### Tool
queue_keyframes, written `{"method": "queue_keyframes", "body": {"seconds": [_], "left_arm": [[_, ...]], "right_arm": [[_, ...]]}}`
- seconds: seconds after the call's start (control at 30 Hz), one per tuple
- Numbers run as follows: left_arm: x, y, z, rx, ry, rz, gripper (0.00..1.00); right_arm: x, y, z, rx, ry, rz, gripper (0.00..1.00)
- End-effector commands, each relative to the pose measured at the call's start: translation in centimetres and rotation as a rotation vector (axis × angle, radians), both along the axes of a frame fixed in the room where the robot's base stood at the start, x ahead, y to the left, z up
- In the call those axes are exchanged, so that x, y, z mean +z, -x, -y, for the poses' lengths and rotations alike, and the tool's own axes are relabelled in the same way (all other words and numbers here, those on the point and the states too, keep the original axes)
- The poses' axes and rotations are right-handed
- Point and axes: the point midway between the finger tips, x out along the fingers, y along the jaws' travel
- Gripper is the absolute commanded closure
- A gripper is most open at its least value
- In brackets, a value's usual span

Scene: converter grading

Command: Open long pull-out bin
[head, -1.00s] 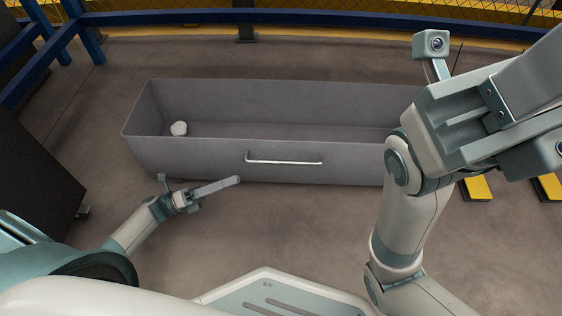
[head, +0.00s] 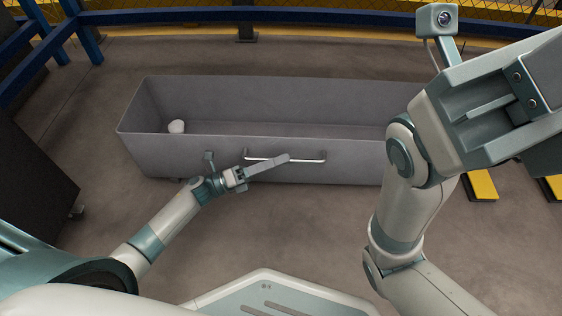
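The long grey pull-out bin (head: 170,158) is an open-topped box on the floor across the middle of the head view. A thin silver bar handle (head: 312,156) is on its front face. My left gripper (head: 284,160) is in front of that face, its fingers pointing right. They overlap the left and middle of the handle in the picture; I cannot tell whether they touch it. The fingers line up as one bar, so their opening is hidden. My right arm's end (head: 490,110) is raised large at the right and hides the bin's right end; its fingertips do not show clearly.
A small white object (head: 176,126) lies inside the bin at its left. A dark cabinet (head: 35,175) stands at the left edge. Yellow pieces (head: 481,185) lie on the floor at the right. Blue rails (head: 300,17) run behind. Floor in front of the bin is clear.

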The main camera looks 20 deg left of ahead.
Motion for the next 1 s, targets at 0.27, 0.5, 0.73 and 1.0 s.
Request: {"method": "queue_keyframes", "body": {"seconds": [0.27,0.5,0.73,1.0], "left_arm": [[0.21,-0.48,0.76,-0.001,-0.001,0.0,0.81],[0.21,-0.48,0.73,-0.001,-0.001,0.0,0.93],[0.2,-0.46,0.72,-0.001,-0.001,0.0,1.0],[0.23,0.03,0.85,-0.001,0.0,-0.001,1.0]], "right_arm": [[-0.04,-0.07,0.16,0.001,-0.006,-0.002,0.69],[-0.01,0.02,0.16,0.005,-0.008,-0.001,0.69],[-0.05,0.06,0.06,0.006,-0.005,0.0,0.69],[0.09,-0.01,-0.04,-0.001,0.004,0.002,0.69]]}}
